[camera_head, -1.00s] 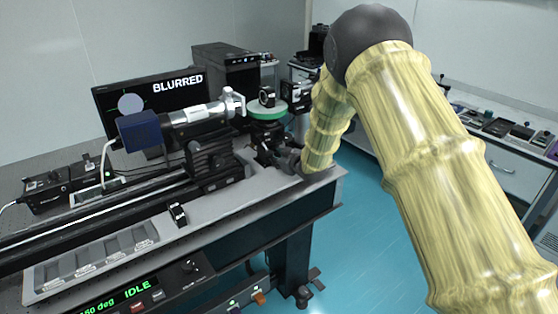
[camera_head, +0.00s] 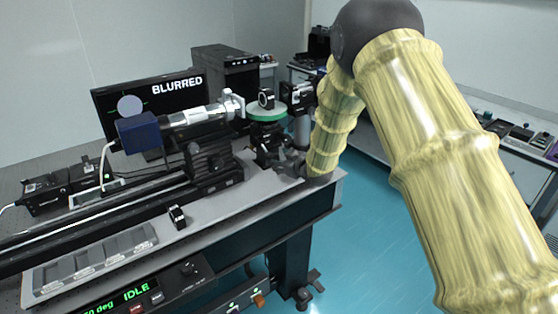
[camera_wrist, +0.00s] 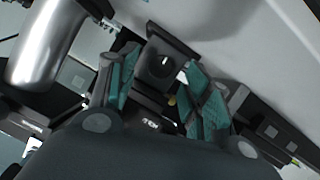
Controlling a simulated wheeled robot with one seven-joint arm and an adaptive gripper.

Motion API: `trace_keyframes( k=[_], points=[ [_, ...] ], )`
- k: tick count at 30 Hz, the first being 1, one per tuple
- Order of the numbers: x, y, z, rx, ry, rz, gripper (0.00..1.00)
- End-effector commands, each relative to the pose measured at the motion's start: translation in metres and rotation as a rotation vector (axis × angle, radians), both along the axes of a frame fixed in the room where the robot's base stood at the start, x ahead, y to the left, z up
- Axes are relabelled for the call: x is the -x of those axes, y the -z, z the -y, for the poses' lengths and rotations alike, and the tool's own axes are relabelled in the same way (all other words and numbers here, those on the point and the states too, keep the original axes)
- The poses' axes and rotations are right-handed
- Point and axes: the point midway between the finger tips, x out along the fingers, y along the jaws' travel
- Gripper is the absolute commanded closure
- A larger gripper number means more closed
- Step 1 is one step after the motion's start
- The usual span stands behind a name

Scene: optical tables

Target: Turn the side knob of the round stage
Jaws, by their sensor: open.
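The round stage (camera_head: 268,112) has a green disc top on a dark mount near the table's right end in the head view. In the wrist view, a black square block with a round dark knob (camera_wrist: 160,66) bearing a white mark shows between my fingers. My gripper (camera_wrist: 161,60) is open, with one teal finger pad on each side of the knob block. I cannot tell whether either pad touches it. In the head view, my gripper (camera_head: 291,163) is small and dark beside the lower part of the stage, partly hidden by my arm.
A monitor (camera_head: 150,103) reading "BLURRED" stands behind the stage. A lens barrel with a blue housing (camera_head: 138,132) points at the stage from the left. A control panel on the table front shows "IDLE" (camera_head: 136,291). A tray (camera_head: 93,264) lies at the front left.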

Motion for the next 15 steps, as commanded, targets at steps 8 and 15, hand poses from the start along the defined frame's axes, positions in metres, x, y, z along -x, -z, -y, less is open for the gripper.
trace_keyframes(
  k=[8,15],
  points=[
    [0.042,-0.02,0.024,0.0,0.002,-0.001,0.51],
    [0.067,-0.03,0.038,0.0,0.002,-0.001,0.51]
  ],
)
